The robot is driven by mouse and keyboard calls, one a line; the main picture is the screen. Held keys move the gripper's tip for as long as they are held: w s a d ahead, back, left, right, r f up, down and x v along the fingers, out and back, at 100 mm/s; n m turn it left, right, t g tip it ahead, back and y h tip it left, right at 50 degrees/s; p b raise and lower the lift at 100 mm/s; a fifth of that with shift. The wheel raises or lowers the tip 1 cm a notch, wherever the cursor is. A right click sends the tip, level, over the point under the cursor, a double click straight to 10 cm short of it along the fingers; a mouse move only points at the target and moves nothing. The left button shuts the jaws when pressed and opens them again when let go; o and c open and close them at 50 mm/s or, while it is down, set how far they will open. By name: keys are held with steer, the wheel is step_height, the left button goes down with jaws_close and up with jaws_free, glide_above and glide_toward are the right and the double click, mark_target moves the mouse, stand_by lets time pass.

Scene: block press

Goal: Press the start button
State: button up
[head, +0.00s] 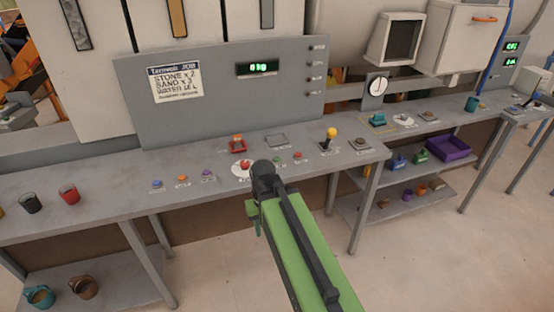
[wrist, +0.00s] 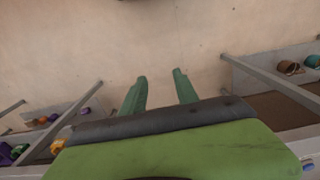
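Several small buttons stand on the grey bench (head: 110,193): a blue one (head: 157,184), an orange one (head: 182,179), a purple one (head: 207,174), a red one on a white disc (head: 244,164), a green one (head: 276,159) and a smaller red one (head: 298,155). Their labels are too small to read, so I cannot tell which is start. My green arm reaches up from the bottom of the head view, its dark joint overlapping the bench's front edge near the white disc. In the wrist view my gripper (wrist: 160,82) has two green fingers apart, nothing between them, over bare floor.
A red-framed switch (head: 237,145) and a yellow-knobbed lever (head: 331,135) stand on the bench. A grey panel with a green display (head: 258,68) rises behind. Red (head: 69,194) and black (head: 30,203) cups stand at left. A purple bin (head: 448,148) sits on a lower shelf.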

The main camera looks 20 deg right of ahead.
steer(key=shift+c, duration=0.2)
jaws_close()
stand_by(1.5)
